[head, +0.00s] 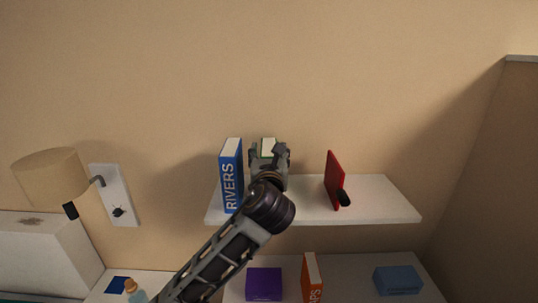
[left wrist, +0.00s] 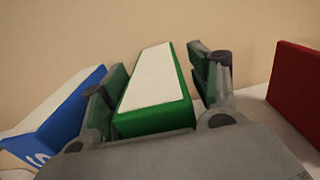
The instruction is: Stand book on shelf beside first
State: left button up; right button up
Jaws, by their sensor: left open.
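A blue book marked RIVERS (head: 232,175) stands upright on the white shelf (head: 305,205), at its left part; it also shows at the left of the left wrist view (left wrist: 60,118). A green book with white page edges (left wrist: 155,80) is between the fingers of my left gripper (head: 268,157). The jaws are open around it, with a small gap on the right side; contact on the left side is unclear. In the head view only the top of the green book (head: 268,145) shows, just right of the blue book. Its base is hidden by my gripper. My right gripper is out of view.
A red upright piece (head: 333,178) with a black part stands farther right on the shelf, also at the right of the left wrist view (left wrist: 296,90). A wall lamp (head: 50,178) is left.

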pick_arm(q)
jog(key=s+b, duration=0.1)
jog(key=s, duration=1)
jog(key=shift+s, duration=0.25)
